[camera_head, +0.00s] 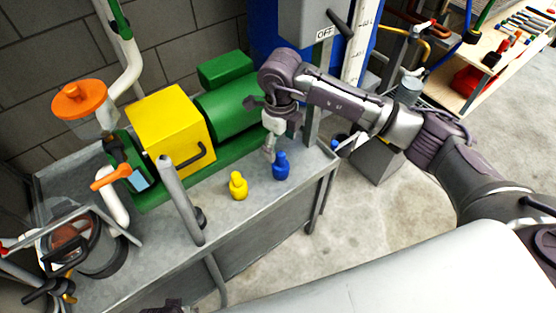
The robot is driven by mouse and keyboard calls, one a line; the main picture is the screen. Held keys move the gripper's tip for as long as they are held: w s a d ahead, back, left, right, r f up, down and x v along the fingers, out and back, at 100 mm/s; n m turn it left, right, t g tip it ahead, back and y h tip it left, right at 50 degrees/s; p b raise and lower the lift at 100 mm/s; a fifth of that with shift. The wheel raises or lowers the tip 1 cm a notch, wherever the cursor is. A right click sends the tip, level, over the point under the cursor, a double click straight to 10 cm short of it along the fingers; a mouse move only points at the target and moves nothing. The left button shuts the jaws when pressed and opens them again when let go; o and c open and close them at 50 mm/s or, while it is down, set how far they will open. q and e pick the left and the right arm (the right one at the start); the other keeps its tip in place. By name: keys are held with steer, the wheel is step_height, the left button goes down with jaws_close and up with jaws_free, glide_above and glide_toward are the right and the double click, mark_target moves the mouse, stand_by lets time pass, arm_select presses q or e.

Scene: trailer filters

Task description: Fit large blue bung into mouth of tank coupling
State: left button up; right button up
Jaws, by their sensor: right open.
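A blue bung (281,167) stands upright on the grey metal bench, near its right end. My right gripper (270,155) comes down from above, just left of the bung's top. It is open and appears to hold nothing; whether a finger touches the bung cannot be told. I cannot clearly make out the mouth of the tank coupling. A blue tank (265,32) stands behind the bench, partly hidden by a grey box and my right arm.
A yellow bung (238,186) stands left of the blue one. The yellow box (170,122) and green motor (225,112) fill the bench's back. A grey upright bar (181,200) rises at the front. A clear-walled vessel (90,245) is at left.

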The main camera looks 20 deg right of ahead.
mark_target(281, 153)
steer(key=shift+s+f, duration=0.25)
steer(key=shift+f, duration=0.55)
step_height(281, 153, down, 5)
steer(key=shift+s+d+r+b, duration=0.1)
steer(key=shift+b, duration=0.25)
arm_select(q)
steer(key=shift+w+r, duration=0.25)
steer(key=shift+r, duration=0.9)
arm_select(e)
steer(key=c, duration=1.3)
steer(key=shift+o, duration=0.2)
steer(key=shift+r, duration=0.15)
